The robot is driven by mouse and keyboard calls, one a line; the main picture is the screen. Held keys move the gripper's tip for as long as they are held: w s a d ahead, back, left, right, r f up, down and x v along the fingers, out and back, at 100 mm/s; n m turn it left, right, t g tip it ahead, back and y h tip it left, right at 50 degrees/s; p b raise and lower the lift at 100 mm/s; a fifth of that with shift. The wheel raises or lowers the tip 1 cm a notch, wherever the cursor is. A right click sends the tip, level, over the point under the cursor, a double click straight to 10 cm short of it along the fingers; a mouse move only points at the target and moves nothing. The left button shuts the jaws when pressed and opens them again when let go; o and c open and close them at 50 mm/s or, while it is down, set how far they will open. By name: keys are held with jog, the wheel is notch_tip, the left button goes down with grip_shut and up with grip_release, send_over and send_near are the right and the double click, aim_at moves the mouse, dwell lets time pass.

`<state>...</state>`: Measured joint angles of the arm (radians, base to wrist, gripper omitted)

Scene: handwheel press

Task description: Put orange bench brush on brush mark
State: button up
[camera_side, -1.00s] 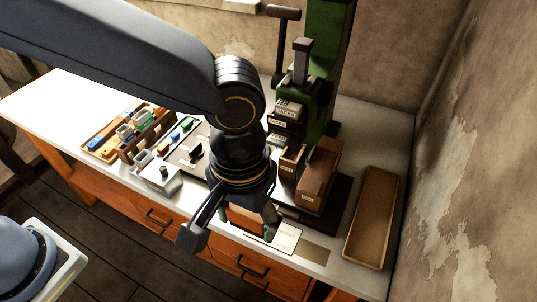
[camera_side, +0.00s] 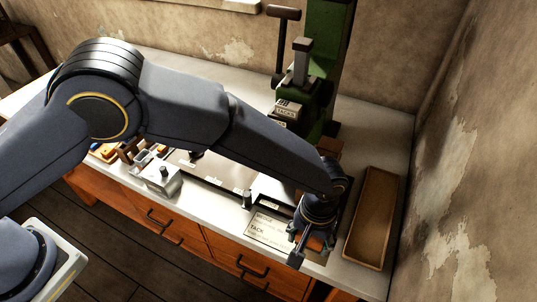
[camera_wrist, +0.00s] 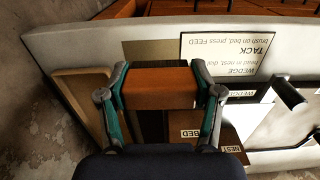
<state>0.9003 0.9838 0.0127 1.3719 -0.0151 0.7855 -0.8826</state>
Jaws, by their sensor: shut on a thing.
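The orange bench brush (camera_wrist: 160,88), an orange-brown block with a dark band along its far edge, is gripped across its width in the wrist view. My gripper (camera_wrist: 159,80) is shut on it, with a teal finger at each end. A tan rectangle on the bench, which looks like the brush mark (camera_wrist: 150,49), shows just beyond the brush and is partly covered by it. In the side view my gripper (camera_side: 311,240) points down near the bench's front right. The brush is mostly hidden there. I cannot tell the gap between brush and bench.
A white instruction card (camera_wrist: 228,52) lies right of the mark in the wrist view. A long wooden tray (camera_side: 352,248) stands right of my gripper in the side view. The green press (camera_side: 325,60) stands behind. A block labelled BED (camera_wrist: 190,133) is close to my right finger.

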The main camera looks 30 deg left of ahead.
aim_at(312, 248)
jog(key=shift+w+d+f, duration=0.35)
jog(key=shift+f, duration=0.2)
jog(key=shift+w+d+f, duration=0.15)
jog(key=shift+f, duration=1.65)
jog(key=o, duration=1.1)
jog(key=shift+f, duration=0.15)
